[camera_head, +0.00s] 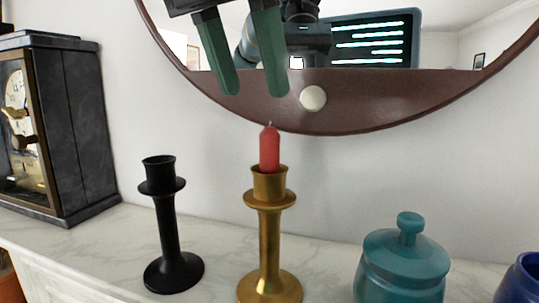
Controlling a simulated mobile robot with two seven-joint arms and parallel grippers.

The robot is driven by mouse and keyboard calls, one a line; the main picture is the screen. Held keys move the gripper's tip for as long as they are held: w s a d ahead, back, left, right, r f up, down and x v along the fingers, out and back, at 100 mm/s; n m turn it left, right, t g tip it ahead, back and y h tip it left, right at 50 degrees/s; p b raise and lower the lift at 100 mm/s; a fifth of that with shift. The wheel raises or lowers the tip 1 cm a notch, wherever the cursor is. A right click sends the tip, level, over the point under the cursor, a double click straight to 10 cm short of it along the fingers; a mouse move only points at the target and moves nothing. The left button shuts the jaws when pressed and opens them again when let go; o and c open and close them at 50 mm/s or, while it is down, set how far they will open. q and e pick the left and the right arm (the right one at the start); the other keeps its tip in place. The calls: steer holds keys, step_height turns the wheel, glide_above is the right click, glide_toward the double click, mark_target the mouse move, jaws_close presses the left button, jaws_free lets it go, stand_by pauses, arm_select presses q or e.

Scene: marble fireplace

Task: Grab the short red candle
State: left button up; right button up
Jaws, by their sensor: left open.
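The short red candle (269,149) stands upright in the cup of a gold candlestick (270,238) on the marble mantel. Its wick and upper part show; its lower end is hidden inside the cup. My left gripper (249,92) comes in from the top of the view, open and empty. Its two green fingers point down and sit above the candle in the picture, apart from it. My right gripper is not in view.
A black empty candlestick (169,232) stands left of the gold one. A teal lidded jar (404,265) and a blue vessel (522,281) stand to the right. A dark clock (69,130) is at left. A round mirror (350,122) hangs behind.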

mark_target(268, 127)
arm_select(q)
steer(key=shift+s+d+f, duration=0.15)
steer(key=shift+s+f, duration=0.15)
steer(key=shift+f, duration=0.15)
steer(key=shift+w+d+f, duration=0.1)
steer(key=shift+w+f, duration=0.1)
steer(key=shift+f, duration=0.25)
steer(key=shift+w+d+f, duration=0.1)
steer(key=shift+w+f, duration=0.2)
steer(key=shift+w, duration=0.1)
steer(key=shift+x, duration=2.5)
steer(key=shift+s+d, duration=0.1)
steer(key=shift+d, duration=0.1)
steer(key=shift+c, duration=0.3)
jaws_close()
